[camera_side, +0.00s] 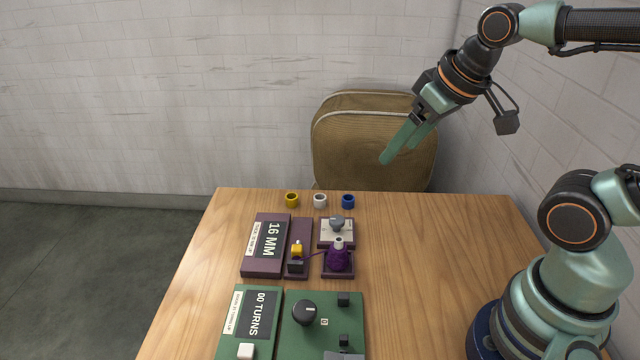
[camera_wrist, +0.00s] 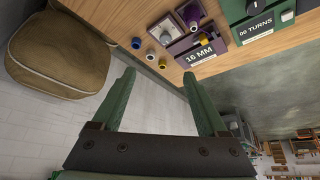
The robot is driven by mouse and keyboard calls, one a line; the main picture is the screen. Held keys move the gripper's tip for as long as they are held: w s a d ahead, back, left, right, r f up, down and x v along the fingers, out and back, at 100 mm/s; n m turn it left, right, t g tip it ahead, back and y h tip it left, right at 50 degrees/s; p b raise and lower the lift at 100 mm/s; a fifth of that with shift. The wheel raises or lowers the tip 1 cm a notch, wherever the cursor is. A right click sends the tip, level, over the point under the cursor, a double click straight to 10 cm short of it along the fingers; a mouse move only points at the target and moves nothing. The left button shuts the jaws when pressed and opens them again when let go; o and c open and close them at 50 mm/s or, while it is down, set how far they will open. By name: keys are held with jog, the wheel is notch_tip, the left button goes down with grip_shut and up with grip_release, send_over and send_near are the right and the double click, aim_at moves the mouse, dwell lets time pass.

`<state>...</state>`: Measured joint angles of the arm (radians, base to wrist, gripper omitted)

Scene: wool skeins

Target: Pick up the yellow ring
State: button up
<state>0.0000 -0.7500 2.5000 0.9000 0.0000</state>
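The yellow ring (camera_side: 292,200) stands near the far edge of the wooden table, at the left end of a row of three small rings. It also shows in the wrist view (camera_wrist: 162,63), at the end of the row nearest the table edge. My gripper (camera_side: 401,154) is high above the table, up and to the right of the rings, in front of the chair. In the wrist view my gripper (camera_wrist: 158,75) has its two green fingers spread wide with nothing between them. It is apart from the yellow ring.
The white ring (camera_side: 320,201) and blue ring (camera_side: 348,202) stand beside the yellow one. Purple units hold a "16 MM" display (camera_side: 268,240) and a purple skein (camera_side: 338,257). A green "00 TURNS" panel (camera_side: 256,315) lies nearer. A tan chair (camera_side: 345,140) stands behind.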

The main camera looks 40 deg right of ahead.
jog(key=w+r+m+g, duration=0.25)
jog(key=w+m, duration=0.25)
jog(key=w, duration=0.4)
jog(key=m+g, duration=0.3)
jog(key=m, duration=1)
send_over(292, 193)
jog(key=a, duration=0.1)
notch_tip(292, 193, down, 16)
jog(key=f, duration=0.5)
jog(key=shift+s+f, duration=0.2)
jog(key=shift+f, duration=0.2)
jog(key=shift+s+d+f, duration=0.1)
jog(key=shift+s+f, duration=0.05)
jog(key=shift+f, duration=1.2)
jog(key=shift+s+f, duration=0.15)
jog(key=shift+f, duration=1.2)
grip_shut()
